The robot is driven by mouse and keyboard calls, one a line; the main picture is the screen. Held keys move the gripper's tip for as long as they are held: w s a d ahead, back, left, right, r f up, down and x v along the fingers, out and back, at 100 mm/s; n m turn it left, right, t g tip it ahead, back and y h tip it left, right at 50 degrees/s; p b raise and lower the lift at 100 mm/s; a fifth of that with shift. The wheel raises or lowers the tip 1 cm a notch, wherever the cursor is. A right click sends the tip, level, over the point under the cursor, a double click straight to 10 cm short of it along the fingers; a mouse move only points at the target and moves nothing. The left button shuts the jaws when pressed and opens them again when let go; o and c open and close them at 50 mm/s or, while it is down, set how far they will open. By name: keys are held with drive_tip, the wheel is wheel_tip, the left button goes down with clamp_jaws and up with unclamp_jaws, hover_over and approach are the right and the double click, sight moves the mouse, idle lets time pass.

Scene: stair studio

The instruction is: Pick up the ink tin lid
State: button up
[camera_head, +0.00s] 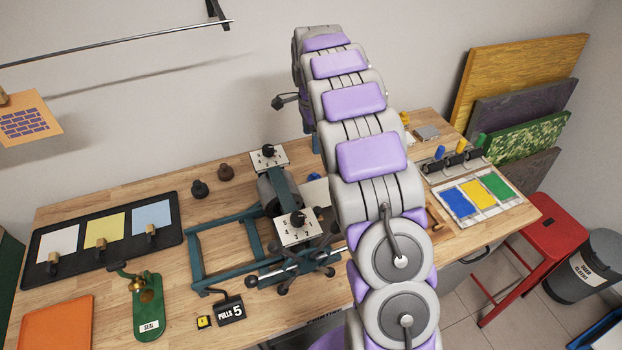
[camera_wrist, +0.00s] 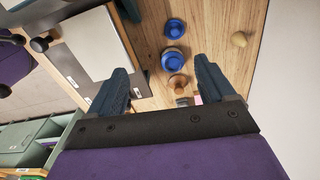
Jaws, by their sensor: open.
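My gripper (camera_wrist: 161,68) is open in the wrist view, its two dark fingers apart with nothing held between them. Beyond and between the fingertips, a blue round piece (camera_wrist: 172,57) with a raised centre lies on the wooden table. A second blue round piece (camera_wrist: 175,27) lies behind it. A copper-brown round piece (camera_wrist: 178,82) is closer, near the right finger. I cannot tell for certain which of these is the ink tin lid.
A light flat plate (camera_wrist: 92,42) is at the left. In the head view, a teal press frame (camera_head: 197,250) stands left of my arm, and a red stool (camera_head: 556,238) stands right of the bench.

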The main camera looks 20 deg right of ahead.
wheel_tip(320, 180, down, 2)
drive_tip(key=w+d+f+m, duration=0.1)
drive_tip(key=w+d, duration=0.1)
drive_tip(key=d, duration=0.1)
drive_tip(key=b, duration=0.3)
hover_over(316, 174)
wheel_tip(316, 174, down, 11)
drive_tip(key=shift+s+f, duration=0.1)
drive_tip(key=shift+d+f, duration=0.3)
drive_tip(key=shift+f, duration=0.45)
drive_tip(key=f+b, duration=0.1)
drive_tip(key=f, duration=0.1)
drive_tip(key=a+f+b, duration=0.1)
drive_tip(key=f, duration=0.1)
drive_tip(key=shift+w+a, duration=0.15)
drive_tip(key=shift+w, duration=0.05)
drive_tip(key=shift+d, duration=0.4)
drive_tip(key=shift+c, duration=0.3)
drive_tip(key=shift+d, duration=0.1)
drive_tip(key=shift+c, duration=1.5)
drive_tip(key=shift+a, duration=0.35)
drive_tip(key=c, duration=0.6)
drive_tip(key=shift+c, duration=0.6)
drive_tip(key=shift+d, duration=0.15)
